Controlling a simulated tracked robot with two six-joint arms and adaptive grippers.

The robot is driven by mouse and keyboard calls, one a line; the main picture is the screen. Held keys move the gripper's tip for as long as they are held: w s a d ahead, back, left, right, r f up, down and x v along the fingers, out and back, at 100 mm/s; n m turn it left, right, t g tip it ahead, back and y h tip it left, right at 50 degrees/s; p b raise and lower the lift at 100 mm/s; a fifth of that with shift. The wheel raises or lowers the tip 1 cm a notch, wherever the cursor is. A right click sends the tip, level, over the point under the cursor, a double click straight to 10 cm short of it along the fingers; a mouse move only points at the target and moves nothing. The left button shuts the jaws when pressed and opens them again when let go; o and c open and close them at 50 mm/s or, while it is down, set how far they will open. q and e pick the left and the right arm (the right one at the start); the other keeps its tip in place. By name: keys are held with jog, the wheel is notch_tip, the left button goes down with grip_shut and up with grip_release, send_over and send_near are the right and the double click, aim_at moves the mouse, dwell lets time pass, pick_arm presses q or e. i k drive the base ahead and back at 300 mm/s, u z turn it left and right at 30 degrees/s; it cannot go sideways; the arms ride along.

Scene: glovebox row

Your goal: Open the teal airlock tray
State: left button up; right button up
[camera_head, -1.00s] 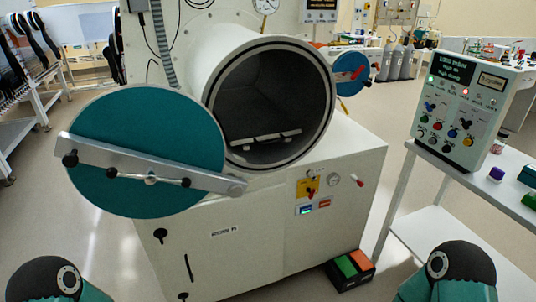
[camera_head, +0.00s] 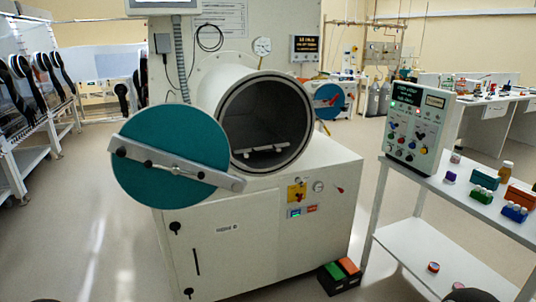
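The teal round door (camera_head: 180,128) of the airlock stands swung open to the left of its chamber. A grey bar (camera_head: 177,168) with dark knobs crosses its face. The airlock's chamber (camera_head: 266,120) is a wide cylinder with an open, dark mouth. A pale tray-like piece with a handle (camera_head: 265,150) lies low inside the chamber; how far it reaches back is hidden in shadow. Neither of my grippers is in view; only small dark parts of my arms show at the bottom edge.
The white cabinet (camera_head: 260,235) carries the airlock. A pedal box (camera_head: 340,275) with green and orange tops lies on the floor at its right. A white cart (camera_head: 430,245) with a control box (camera_head: 415,130) and small containers stands at right. Floor in front is partly clear.

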aim_at(246, 132)
jog(key=z, duration=0.25)
jog(key=i, duration=1.8)
jog(key=u, duration=0.75)
jog(key=k, duration=0.9)
jog(key=u, duration=0.15)
jog(key=i, duration=0.9)
jog(key=z, duration=0.05)
